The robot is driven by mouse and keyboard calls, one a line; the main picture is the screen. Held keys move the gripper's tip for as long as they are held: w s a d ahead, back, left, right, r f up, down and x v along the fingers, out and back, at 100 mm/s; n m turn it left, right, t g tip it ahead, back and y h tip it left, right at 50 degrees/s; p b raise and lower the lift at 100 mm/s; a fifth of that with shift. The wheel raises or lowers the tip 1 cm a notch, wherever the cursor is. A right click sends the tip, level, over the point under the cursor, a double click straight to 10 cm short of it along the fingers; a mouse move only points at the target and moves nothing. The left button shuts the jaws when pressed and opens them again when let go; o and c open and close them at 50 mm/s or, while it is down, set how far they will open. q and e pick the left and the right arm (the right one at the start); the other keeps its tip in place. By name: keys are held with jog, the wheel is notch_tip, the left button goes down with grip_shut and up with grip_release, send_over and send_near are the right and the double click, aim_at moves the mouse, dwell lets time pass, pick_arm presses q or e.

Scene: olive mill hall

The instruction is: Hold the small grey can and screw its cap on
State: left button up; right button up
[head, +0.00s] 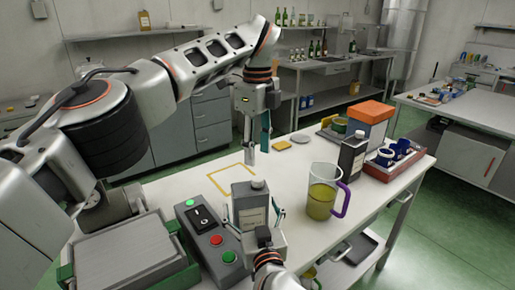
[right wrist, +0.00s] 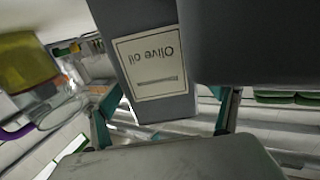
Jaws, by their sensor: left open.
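The small grey can (head: 250,208) stands upright on the white table in the head view, with a short grey round piece (head: 258,184) on top; I cannot tell whether this is the cap or the bare neck. In the right wrist view the can (right wrist: 160,62) shows an upside-down "Olive oil" label. My right gripper (head: 254,214) has a finger on either side of the can, and gaps show between fingers and can. Its fingers also show in the right wrist view (right wrist: 165,120). My left gripper (head: 258,148) is open, pointing down above the table behind the can; I see nothing in it.
A jug of yellow oil (head: 321,198) with a purple handle stands right of the can. A control box (head: 222,256) is close on its left. Behind are a dark bottle (head: 352,160), an orange-lidded box (head: 370,115), a red tray (head: 402,170), and yellow (head: 281,145) and grey (head: 302,138) flat pieces.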

jog(key=s+d, duration=0.2)
jog(key=s, duration=0.9)
jog(key=shift+s+d, duration=0.15)
jog(key=shift+s, duration=0.25)
